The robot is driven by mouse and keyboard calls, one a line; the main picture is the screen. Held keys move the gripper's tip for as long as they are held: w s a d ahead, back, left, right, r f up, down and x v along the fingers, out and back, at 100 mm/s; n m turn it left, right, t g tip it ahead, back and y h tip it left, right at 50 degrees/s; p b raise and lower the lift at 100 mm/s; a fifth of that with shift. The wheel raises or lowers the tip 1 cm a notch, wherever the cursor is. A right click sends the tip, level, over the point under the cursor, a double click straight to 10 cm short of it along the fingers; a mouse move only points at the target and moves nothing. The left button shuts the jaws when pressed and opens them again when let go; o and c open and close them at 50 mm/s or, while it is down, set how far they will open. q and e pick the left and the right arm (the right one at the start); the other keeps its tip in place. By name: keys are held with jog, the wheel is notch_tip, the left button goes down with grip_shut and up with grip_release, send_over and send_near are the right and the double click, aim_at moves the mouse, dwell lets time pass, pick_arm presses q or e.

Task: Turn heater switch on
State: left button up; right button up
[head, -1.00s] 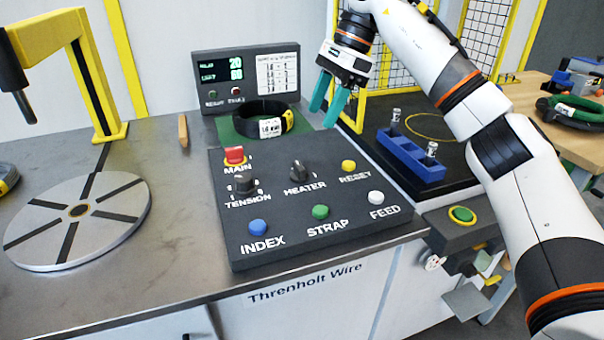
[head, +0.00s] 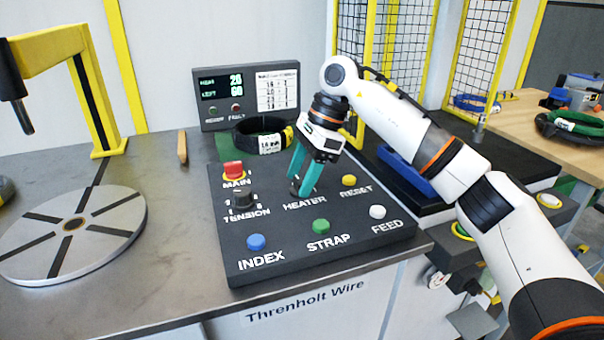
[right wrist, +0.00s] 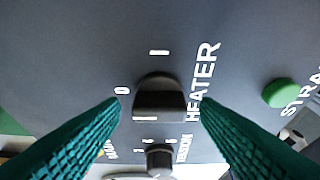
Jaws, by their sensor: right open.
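The heater switch is a black rotary knob (right wrist: 160,97) on the dark control panel (head: 290,262), above the HEATER label. In the right wrist view it sits between my two teal fingers, with a gap on each side. Marks around it include a 0 at its upper left and a white bar above it. My right gripper (head: 304,188) is open, its fingertips down at the knob. In the head view the fingers largely hide the knob. My left gripper is not in view.
Close to the knob are the tension knob (head: 242,200), red main switch (head: 233,170), yellow reset button (head: 349,181) and green strap button (head: 320,226). A wire coil (head: 262,130) and a display (head: 222,90) stand behind the panel. A round turntable (head: 75,235) is at left.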

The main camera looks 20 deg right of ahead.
jog(key=shift+c, duration=0.4)
jog(key=c, duration=0.9)
